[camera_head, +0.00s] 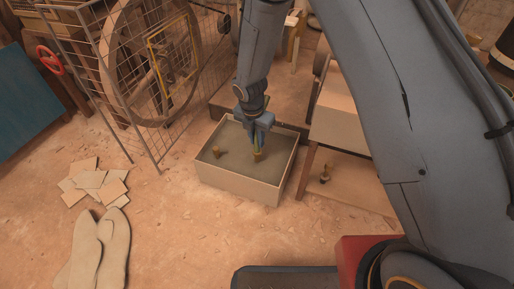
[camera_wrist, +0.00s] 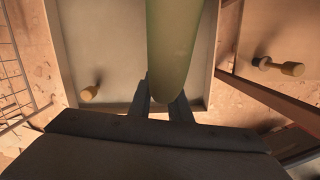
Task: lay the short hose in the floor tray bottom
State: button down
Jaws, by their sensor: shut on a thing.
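My gripper (camera_head: 258,138) points down inside the pale floor tray (camera_head: 238,187), near its right part. It is shut on the short hose, a greenish tube that shows large between the fingers in the wrist view (camera_wrist: 172,45). In the head view only a small yellowish piece of the hose (camera_head: 257,154) shows below the fingers. The tray's grey bottom also shows in the wrist view (camera_wrist: 120,55). I cannot tell whether the hose touches the bottom.
A small brass-coloured fitting (camera_head: 217,151) lies in the tray's left part. A wire guard with a wheel (camera_head: 140,70) stands behind left. Flat tiles (camera_head: 95,182) lie on the floor at left.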

aim_at(257, 146)
jog(key=shift+f+b, duration=0.75)
jog(key=shift+f, duration=1.2)
jog(key=c, duration=1.6)
grip_release()
jog(key=shift+c, duration=0.2)
